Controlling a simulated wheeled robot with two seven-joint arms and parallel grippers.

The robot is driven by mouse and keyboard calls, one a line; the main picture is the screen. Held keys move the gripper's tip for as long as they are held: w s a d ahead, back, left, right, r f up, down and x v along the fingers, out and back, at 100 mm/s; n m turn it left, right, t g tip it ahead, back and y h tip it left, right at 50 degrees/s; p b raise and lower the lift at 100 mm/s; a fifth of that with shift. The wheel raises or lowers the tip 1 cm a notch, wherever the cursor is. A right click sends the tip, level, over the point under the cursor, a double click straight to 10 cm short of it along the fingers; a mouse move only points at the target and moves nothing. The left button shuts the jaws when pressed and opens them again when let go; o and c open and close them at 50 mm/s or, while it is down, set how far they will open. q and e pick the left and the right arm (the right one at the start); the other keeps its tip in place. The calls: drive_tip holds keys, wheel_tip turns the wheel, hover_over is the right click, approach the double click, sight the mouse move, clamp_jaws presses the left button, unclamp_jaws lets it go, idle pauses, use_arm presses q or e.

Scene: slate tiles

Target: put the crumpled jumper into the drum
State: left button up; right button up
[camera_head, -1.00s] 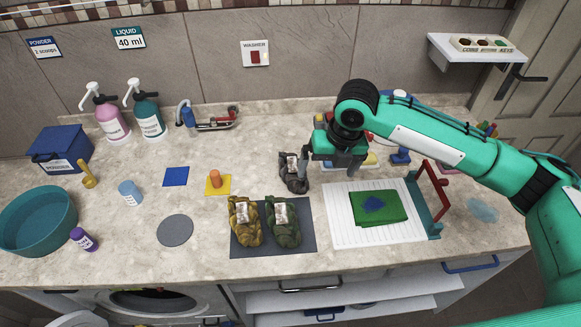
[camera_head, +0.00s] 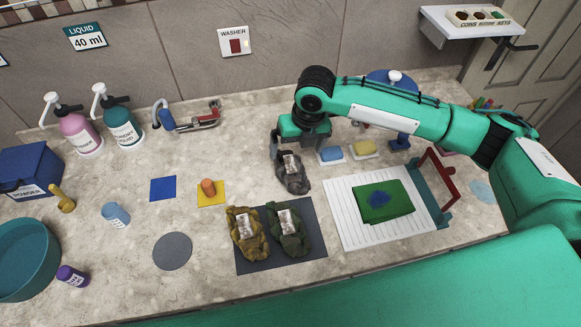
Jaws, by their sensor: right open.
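Three crumpled garments with white labels lie on the counter: a dark grey one (camera_head: 293,178), a mustard one (camera_head: 246,240) and a dark green one (camera_head: 288,240). The mustard and green ones lie side by side on a dark grey mat (camera_head: 315,247). I cannot tell for certain which is the jumper. My right gripper (camera_head: 299,150) is open, with its fingers pointing down at the back of the grey garment; contact is unclear. The drum is out of sight below the counter's front, where a green part of mine crosses the view. My left gripper is not in view.
A white ribbed board (camera_head: 345,222) with a folded green cloth (camera_head: 384,201) lies right of the mat. Blue (camera_head: 331,154) and yellow (camera_head: 363,148) sponges sit behind it. A teal basin (camera_head: 22,262), pump bottles (camera_head: 122,128) and a blue box (camera_head: 30,170) stand left.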

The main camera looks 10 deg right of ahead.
sight(293, 165)
drive_tip(key=f, duration=0.3)
drive_tip(key=shift+w+a+f, duration=0.15)
drive_tip(key=shift+w+a, duration=0.2)
drive_tip(key=shift+w, duration=0.05)
drive_tip(key=shift+s+f+p, duration=0.2)
drive_tip(key=shift+f+p, duration=0.3)
drive_tip(key=shift+p, duration=0.3)
wheel_tip(293, 165, down, 4)
drive_tip(key=shift+a+r+p, duration=0.15)
drive_tip(key=shift+r+p, duration=0.1)
drive_tip(key=shift+p, duration=0.45)
drive_tip(key=shift+w+f, duration=0.1)
drive_tip(key=shift+f, duration=0.3)
drive_tip(key=c, duration=1.1)
